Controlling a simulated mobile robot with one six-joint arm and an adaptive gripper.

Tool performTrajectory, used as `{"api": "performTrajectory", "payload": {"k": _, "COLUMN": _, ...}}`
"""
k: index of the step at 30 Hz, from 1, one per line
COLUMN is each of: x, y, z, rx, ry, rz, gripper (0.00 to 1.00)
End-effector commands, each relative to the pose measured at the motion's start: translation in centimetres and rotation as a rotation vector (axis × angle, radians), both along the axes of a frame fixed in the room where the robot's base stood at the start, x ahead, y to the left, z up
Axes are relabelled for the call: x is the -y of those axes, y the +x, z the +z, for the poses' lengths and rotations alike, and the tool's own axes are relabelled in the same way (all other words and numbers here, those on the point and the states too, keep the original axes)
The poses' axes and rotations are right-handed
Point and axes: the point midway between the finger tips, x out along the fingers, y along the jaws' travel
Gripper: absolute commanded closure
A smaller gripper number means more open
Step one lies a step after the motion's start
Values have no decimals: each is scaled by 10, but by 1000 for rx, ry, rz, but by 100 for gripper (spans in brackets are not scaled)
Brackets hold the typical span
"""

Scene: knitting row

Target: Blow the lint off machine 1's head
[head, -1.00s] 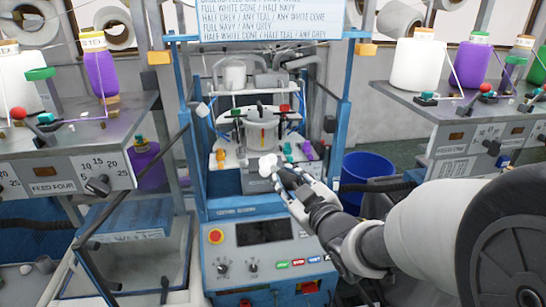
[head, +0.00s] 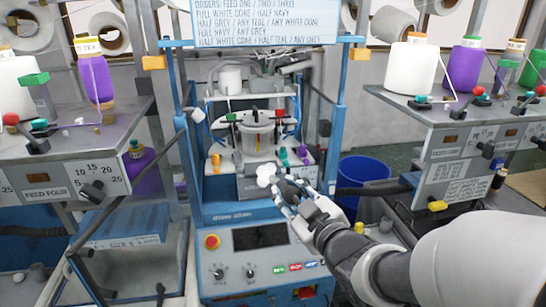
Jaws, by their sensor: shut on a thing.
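A blue-framed knitting machine (head: 262,245) stands in the middle of the head view. Its head (head: 256,134) is a pale round cylinder with orange, teal and purple parts around it. No number can be read on it, and I cannot make out lint on the head. My gripper (head: 290,192) is in front of and below the head, shut on a small dark tool (head: 284,186). A white lumpy tip (head: 267,175) shows at the tool's far end, pointing up and left. It appears in front of the head's base; I cannot tell whether it touches.
Side shelves with yarn cones stand left (head: 95,80) and right (head: 410,65). A blue bin (head: 362,178) is behind my arm on the right. An order sign (head: 262,22) hangs above the head. Blue posts flank the machine. A red button (head: 211,241) is on its front panel.

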Motion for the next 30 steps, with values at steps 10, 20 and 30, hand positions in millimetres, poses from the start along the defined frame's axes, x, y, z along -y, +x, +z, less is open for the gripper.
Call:
{"api": "performTrajectory", "payload": {"k": 10, "x": 9, "y": -33, "z": 6, "rx": 5, "ry": 0, "rz": 0, "gripper": 100}}
{"api": "performTrajectory", "payload": {"k": 20, "x": 17, "y": -61, "z": 11, "rx": 7, "ry": 2, "rz": 3, "gripper": 100}}
{"api": "performTrajectory", "payload": {"k": 30, "x": 25, "y": -90, "z": 19, "rx": 5, "ry": -1, "rz": 1, "gripper": 100}}
